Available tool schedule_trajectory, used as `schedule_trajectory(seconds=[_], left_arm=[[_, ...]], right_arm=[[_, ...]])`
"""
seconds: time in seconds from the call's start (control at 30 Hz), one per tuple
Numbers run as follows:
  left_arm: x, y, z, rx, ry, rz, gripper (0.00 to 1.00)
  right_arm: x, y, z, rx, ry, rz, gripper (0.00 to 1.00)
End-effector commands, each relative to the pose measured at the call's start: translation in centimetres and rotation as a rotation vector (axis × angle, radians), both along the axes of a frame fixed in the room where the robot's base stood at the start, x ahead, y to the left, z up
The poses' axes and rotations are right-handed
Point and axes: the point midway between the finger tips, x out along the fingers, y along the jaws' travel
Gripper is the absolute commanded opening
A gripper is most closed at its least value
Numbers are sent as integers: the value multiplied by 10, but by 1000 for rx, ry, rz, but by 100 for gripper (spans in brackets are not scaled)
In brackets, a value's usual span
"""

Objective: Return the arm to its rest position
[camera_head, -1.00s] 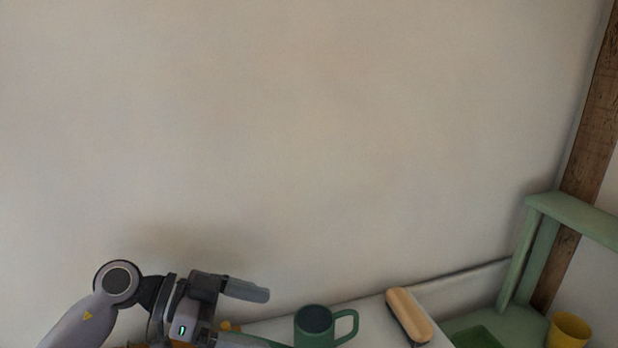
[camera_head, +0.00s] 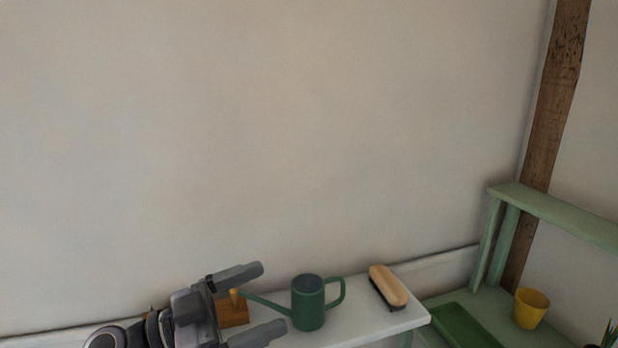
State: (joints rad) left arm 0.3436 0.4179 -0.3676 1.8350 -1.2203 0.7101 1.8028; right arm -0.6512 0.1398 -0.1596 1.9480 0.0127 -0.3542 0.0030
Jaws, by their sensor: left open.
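The green watering can (camera_head: 309,305) stands upright on a white shelf or table (camera_head: 365,322), to the right of the fingers. In the picture its spout reaches toward the gap between the fingers; I cannot tell whether they touch. My right gripper is not in view.
A wooden brush (camera_head: 389,286) lies right of the can. An orange-brown wooden object (camera_head: 233,311) is partly hidden behind my gripper. A green bench (camera_head: 552,212) with a green tray (camera_head: 463,327) and a yellow cup (camera_head: 530,308) stands at right. The wall behind is bare.

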Motion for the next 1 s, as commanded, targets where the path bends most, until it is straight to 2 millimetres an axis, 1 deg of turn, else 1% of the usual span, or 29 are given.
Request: schedule_trajectory(seconds=[0.03, 0.1, 0.17, 0.2, 0.27, 0.37, 0.4, 0.47, 0.57, 0.67, 0.7, 0.77, 0.8, 0.87, 0.9, 0.97, 1.0], left_arm=[[0, 4, 7, -70, -23, 67, 100], [4, 15, 15, -155, -48, 178, 100], [7, 27, 20, -213, -57, 280, 100], [10, 36, 21, -245, -55, 352, 100], [13, 52, 19, -282, -43, 464, 100], [16, 78, 8, -312, 5, 652, 100], [17, 89, 1, -313, 32, 726, 100], [16, 105, -12, -301, 82, 833, 100], [9, 130, -41, -250, 193, 998, 100], [-5, 150, -76, -158, 328, 1136, 100], [-12, 157, -91, -113, 387, 1180, 100], [-26, 165, -113, -35, 482, 1234, 100], [-37, 170, -129, 23, 548, 1261, 100], [-56, 174, -151, 119, 648, 1285, 100], [-70, 176, -165, 184, 716, 1293, 100], [-93, 176, -185, 285, 814, 1286, 100], [-107, 176, -196, 347, 872, 1273, 100]], right_arm=[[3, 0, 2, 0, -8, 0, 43], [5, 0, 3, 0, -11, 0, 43], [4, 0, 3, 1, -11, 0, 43], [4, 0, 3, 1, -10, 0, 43], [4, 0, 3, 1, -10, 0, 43], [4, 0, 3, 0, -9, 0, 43], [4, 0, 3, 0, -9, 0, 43], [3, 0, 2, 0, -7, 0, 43], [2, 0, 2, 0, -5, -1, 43], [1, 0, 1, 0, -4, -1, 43], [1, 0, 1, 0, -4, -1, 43], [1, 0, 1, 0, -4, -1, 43], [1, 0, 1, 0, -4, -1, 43], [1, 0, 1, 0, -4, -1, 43], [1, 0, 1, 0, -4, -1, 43], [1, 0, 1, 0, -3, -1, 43], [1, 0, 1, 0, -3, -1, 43]])
